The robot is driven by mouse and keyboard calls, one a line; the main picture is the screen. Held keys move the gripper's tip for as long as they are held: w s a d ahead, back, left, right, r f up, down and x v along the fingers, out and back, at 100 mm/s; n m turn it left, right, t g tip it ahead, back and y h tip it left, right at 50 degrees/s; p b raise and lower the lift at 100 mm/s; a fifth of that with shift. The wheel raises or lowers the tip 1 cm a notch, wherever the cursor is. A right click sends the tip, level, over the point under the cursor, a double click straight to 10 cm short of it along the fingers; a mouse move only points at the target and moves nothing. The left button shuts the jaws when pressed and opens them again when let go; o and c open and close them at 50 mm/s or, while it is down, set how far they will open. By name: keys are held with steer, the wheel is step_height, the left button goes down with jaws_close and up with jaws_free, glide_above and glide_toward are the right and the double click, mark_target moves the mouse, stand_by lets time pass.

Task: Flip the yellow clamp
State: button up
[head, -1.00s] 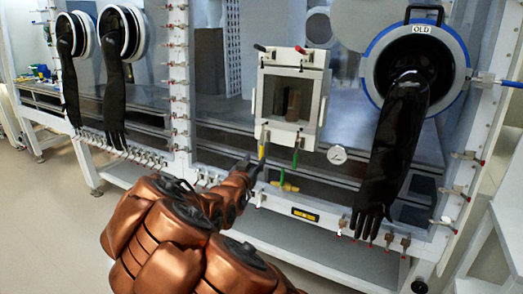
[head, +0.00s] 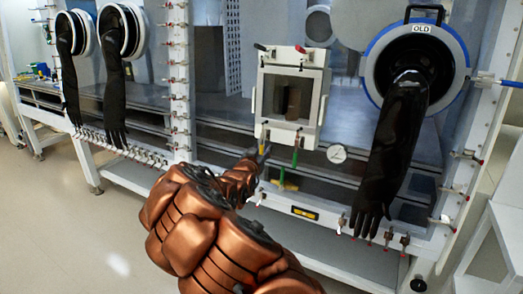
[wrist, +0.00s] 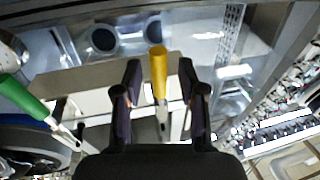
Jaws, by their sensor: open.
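The yellow clamp handle (wrist: 158,72) stands between the two open fingers of my gripper (wrist: 158,92) in the wrist view, with a gap on each side. In the head view the yellow handle (head: 263,147) hangs at the lower left of the small white hatch frame (head: 262,104). My gripper (head: 256,157) is at this handle there, and my arm hides part of that area. The handle's metal end points toward my gripper's palm in the wrist view.
A green-handled clamp (head: 296,151) sits right of the yellow one; it also shows at left in the wrist view (wrist: 25,97). A yellow valve handle (head: 284,185) is below the hatch.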

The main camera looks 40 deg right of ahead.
steer(key=shift+w+d, duration=0.1)
steer(key=shift+d, duration=0.05)
steer(key=shift+c, duration=0.3)
jaws_close()
stand_by(0.4)
